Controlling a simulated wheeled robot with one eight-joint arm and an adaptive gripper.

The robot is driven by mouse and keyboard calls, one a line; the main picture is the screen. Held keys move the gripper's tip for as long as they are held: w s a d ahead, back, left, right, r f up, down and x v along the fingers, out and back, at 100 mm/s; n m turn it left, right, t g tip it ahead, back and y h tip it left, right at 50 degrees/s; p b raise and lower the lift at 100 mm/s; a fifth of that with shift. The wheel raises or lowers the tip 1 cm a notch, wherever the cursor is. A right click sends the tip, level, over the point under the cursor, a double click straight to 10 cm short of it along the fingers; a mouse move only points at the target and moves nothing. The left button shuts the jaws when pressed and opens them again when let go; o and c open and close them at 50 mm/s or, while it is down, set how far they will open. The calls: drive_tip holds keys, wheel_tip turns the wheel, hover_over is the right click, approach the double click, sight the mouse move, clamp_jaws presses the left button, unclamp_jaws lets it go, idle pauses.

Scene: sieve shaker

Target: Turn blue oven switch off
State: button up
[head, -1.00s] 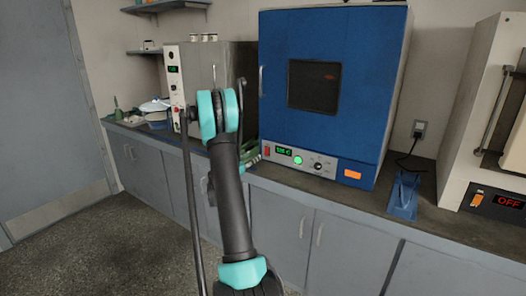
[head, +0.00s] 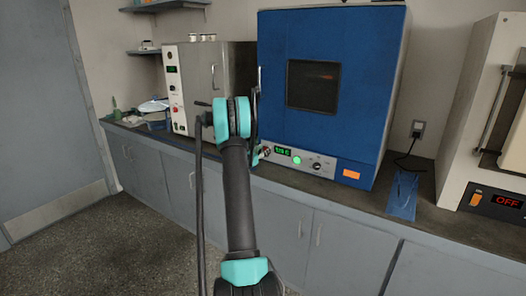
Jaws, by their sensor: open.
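The blue oven (head: 380,80) stands on the bench with its door shut. Its front panel (head: 328,170) shows a lit green display (head: 283,151), a lit green button (head: 297,160) and a dark knob (head: 317,166). The red switch at the panel's left end is now covered from view by my gripper. My gripper (head: 263,152) is mostly hidden behind my arm; its visible tip is at the panel's left end, by the switch's place. I cannot tell whether it touches the panel. It is open, with nothing seen in it.
A grey-beige oven (head: 232,70) stands left of the blue oven. At the right is a white oven (head: 490,110) with an "OFF" display (head: 508,201). A blue stand (head: 402,195) sits between them by a wall socket (head: 417,128). Grey cabinets (head: 340,245) run below the bench.

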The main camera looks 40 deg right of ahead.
clamp_jaws()
drive_tip(key=shift+s+a+f+t+h, duration=0.15)
drive_tip(key=shift+f+t+h, duration=0.15)
drive_tip(key=shift+h, duration=0.5)
drive_tip(key=shift+w+a+f+t+h, duration=0.15)
drive_tip(key=shift+t+h, duration=0.15)
drive_tip(key=shift+h, duration=0.5)
drive_tip(key=shift+s, duration=0.1)
unclamp_jaws()
